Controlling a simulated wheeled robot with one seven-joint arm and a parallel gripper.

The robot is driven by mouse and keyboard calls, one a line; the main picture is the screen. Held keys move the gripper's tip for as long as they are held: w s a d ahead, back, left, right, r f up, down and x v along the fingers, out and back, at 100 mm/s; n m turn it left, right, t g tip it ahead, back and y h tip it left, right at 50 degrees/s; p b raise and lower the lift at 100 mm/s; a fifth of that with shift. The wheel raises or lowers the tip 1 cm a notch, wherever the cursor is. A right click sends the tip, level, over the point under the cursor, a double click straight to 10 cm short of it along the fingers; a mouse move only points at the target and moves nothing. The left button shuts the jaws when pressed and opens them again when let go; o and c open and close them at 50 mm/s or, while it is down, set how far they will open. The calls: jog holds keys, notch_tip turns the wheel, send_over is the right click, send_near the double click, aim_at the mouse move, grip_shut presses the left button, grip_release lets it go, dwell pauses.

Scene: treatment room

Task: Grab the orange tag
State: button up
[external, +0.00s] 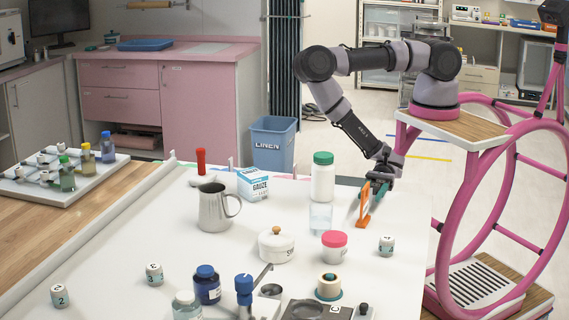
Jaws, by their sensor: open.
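The orange tag (364,204) stands upright near the right edge of the white table, with a pale patch on its face. My gripper (371,188) reaches down to it from the upper right. Its dark end is close behind and beside the upper part of the tag, and a teal-green piece shows there too. The gripper is open. The tag overlaps the fingertips, so I cannot tell whether they touch it or stand on both sides of it.
Left of the tag stand a white bottle with a green cap (323,178) and a clear glass (320,217). In front are a red-lidded jar (334,246) and a small numbered block (386,245). A steel pitcher (215,208) and gauze box (252,184) stand farther left.

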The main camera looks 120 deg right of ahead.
aim_at(364, 201)
jog(key=x, duration=0.6)
jog(key=shift+d+r, duration=0.1)
jog(key=shift+r, duration=0.2)
grip_shut()
